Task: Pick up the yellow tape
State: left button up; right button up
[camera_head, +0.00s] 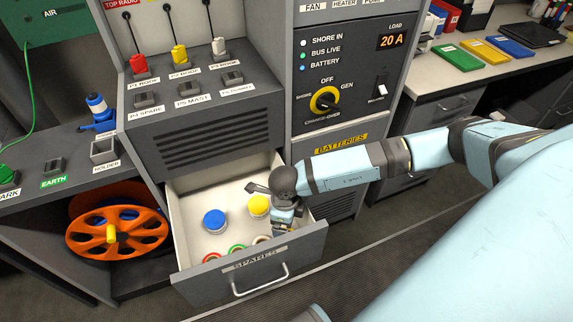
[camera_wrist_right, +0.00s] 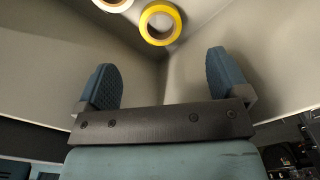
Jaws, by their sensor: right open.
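The yellow tape (camera_wrist_right: 159,41) is a ring lying in the corner of the open drawer, at the top of the right wrist view. My right gripper (camera_head: 283,226) is inside the front right part of the drawer (camera_head: 190,205) in the head view, where it and the arm hide the tape. In the wrist view my right gripper (camera_wrist_right: 163,80) has its two blue fingers spread wide with nothing between them. The tape is beyond the fingertips and apart from them. My left gripper is not in view.
A white roll (camera_wrist_right: 113,3) lies beside the tape. The drawer also holds green (camera_head: 237,249) and red (camera_head: 211,258) rolls, a blue-lidded jar (camera_head: 214,218) and a yellow-lidded jar (camera_head: 259,204). The drawer walls are close around my right gripper. An orange reel (camera_head: 90,240) stands left.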

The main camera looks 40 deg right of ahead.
notch_tip(320, 180, down, 9)
jog(key=shift+f+b, duration=0.15)
jog(key=shift+b, duration=0.8)
jog(key=c, duration=1)
